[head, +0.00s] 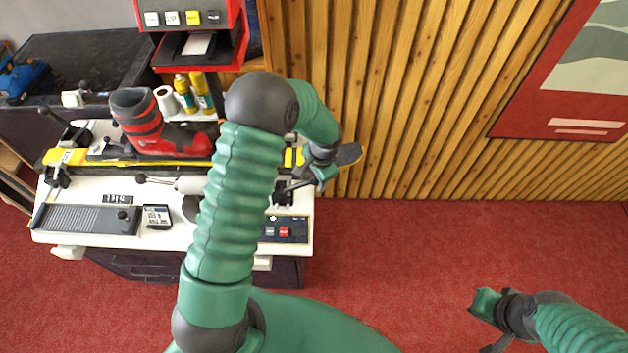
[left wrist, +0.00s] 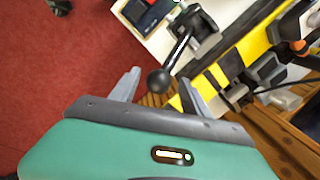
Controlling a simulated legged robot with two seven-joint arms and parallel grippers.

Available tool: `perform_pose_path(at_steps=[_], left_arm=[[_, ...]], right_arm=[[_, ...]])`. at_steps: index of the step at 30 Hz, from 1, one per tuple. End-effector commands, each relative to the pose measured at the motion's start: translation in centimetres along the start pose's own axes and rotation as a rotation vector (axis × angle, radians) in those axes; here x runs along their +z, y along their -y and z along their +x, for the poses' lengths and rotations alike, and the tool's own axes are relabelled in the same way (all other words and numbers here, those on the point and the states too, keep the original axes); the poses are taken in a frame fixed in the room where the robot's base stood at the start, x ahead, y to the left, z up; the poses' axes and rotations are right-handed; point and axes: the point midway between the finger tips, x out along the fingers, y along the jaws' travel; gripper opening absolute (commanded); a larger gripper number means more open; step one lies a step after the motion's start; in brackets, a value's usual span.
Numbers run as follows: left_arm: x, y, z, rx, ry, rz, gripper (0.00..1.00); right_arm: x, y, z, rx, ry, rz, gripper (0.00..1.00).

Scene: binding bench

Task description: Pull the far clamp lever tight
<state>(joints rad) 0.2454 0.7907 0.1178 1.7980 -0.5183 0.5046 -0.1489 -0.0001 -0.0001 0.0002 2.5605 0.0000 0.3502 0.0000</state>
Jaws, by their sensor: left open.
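A clamp lever, a metal rod with a black ball knob (left wrist: 160,81), shows in the left wrist view. Its rod runs up to a dark clamp (left wrist: 195,28) on the white bench top beside the yellow ski (left wrist: 262,48). My left gripper (left wrist: 159,84) is open, with the knob appearing between its fingertips; I cannot tell whether they touch it. In the head view the left gripper (head: 310,180) is at the bench's right end, by a partly hidden clamp (head: 282,192). Another clamp (head: 57,176) stands at the left end. My right gripper (head: 490,318) is off the bench at lower right, its jaws unclear.
A red and black boot (head: 160,125) stands along the ski on the bench (head: 85,192). Yellow bottles (head: 193,92) and a white roll are behind. A slatted wood wall (head: 400,100) rises behind the bench. Red floor is clear on the right.

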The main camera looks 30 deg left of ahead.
Motion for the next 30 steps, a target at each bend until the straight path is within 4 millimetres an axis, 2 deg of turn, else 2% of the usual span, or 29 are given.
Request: perform_pose_path(at_steps=[3, 7, 17, 27, 30], left_arm=[[0.0, -0.2, 2.4, 0.000, 0.002, 0.001, 0.55], [0.0, -0.2, 4.0, -0.002, 0.000, 0.001, 0.55], [0.0, -0.1, 4.6, -0.003, -0.002, 0.000, 0.54], [0.0, -0.1, 4.6, -0.002, -0.001, 0.000, 0.09], [0.1, 0.0, 4.6, -0.002, -0.001, -0.001, 0.00]], right_arm=[[-0.2, 0.0, -0.6, 0.000, -0.001, 0.000, 0.00], [-0.2, 0.0, -0.8, 0.000, -0.001, 0.000, 0.00], [-0.2, 0.0, -0.8, 0.000, -0.001, 0.000, 0.00], [-0.2, 0.0, -0.8, 0.000, -0.001, 0.000, 0.00], [-0.2, 0.0, -0.8, 0.000, -0.001, 0.000, 0.00]])
